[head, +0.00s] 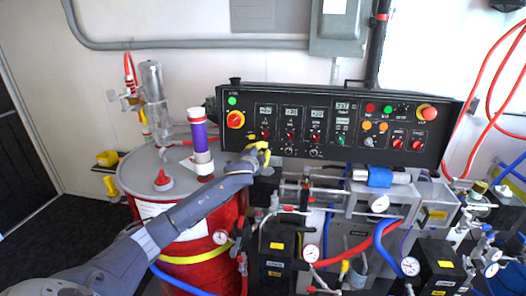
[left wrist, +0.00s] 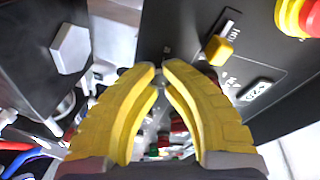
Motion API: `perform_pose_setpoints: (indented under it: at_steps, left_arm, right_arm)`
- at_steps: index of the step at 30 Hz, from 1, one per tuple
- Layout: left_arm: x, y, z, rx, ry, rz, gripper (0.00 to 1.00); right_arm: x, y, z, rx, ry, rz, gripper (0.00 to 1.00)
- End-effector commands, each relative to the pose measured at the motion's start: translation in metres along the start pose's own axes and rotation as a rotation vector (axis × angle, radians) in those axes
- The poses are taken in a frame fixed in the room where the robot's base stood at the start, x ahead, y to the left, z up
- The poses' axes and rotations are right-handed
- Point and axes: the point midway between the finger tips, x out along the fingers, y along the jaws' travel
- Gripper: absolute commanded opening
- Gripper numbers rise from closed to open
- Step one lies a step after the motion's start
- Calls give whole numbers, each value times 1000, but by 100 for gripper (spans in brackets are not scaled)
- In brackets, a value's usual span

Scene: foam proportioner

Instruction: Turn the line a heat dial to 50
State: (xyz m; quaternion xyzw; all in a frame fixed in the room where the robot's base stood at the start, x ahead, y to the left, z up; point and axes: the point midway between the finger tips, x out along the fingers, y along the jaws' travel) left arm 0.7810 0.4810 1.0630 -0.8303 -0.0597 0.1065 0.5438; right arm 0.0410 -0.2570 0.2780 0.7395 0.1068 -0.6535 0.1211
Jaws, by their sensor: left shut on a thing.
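The black control panel (head: 345,120) stands in the middle of the head view, with several small displays and knobs. My left gripper (head: 263,151) is at its lower left, below the leftmost display (head: 266,110). Its yellow fingers are shut on the line a heat dial, which they hide in the head view. In the left wrist view the fingertips (left wrist: 160,70) come close together at the panel face, with the display (left wrist: 256,91) and a yellow switch (left wrist: 219,50) beside them. The dial's reading cannot be made out. My right gripper is not in view.
A red and yellow rotary switch (head: 235,119) lies left of the display. A red drum (head: 195,262) with a purple and white cylinder (head: 200,140) stands under my left arm. Gauges, hoses and pump parts crowd the space below the panel.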

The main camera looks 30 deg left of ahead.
Motion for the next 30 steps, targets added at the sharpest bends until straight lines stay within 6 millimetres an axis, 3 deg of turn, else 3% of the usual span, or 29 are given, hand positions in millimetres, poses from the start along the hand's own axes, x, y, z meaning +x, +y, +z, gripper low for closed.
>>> perform_pose_setpoints:
  at_steps: [8, 9, 18, 30]
  left_arm:
    - [0, 0, 2, 2, -5, 1, 0]
    - [0, 0, 2, 2, -5, 0, 11]
    - [0, 0, 1, 0, -2, 0, 46]
    - [0, -1, 0, -38, 0, -9, 46]
  right_arm:
    - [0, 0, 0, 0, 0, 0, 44]
    - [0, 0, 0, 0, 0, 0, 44]
    - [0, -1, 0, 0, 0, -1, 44]
    - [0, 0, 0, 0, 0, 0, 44]
